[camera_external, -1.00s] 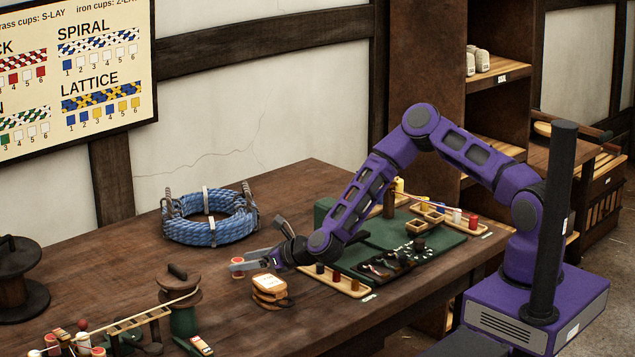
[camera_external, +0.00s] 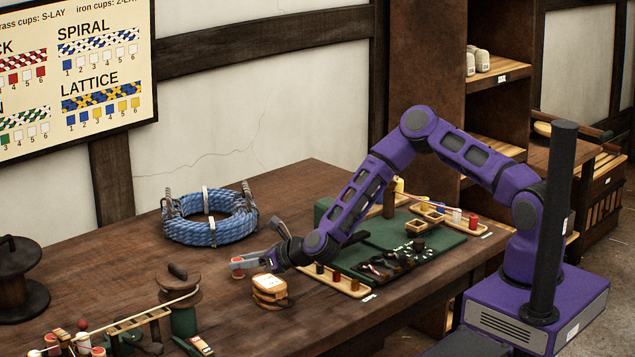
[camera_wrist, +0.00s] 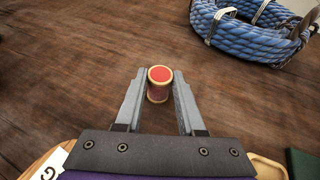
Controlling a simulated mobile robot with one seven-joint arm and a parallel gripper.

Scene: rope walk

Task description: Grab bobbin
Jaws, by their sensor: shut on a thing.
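The bobbin (camera_wrist: 159,82) is a small spool with a red top and pale wooden rims. In the wrist view it stands upright between the tips of my gripper (camera_wrist: 158,92), with a finger against each side. In the external view the bobbin (camera_external: 237,272) is on the dark wooden table, partly hidden by the fingers. My gripper (camera_external: 247,263) is low over the table, shut on the bobbin.
A blue rope coil (camera_external: 210,217) lies behind my gripper. A small wooden tray (camera_external: 335,281) and green mat (camera_external: 392,240) lie to the right.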

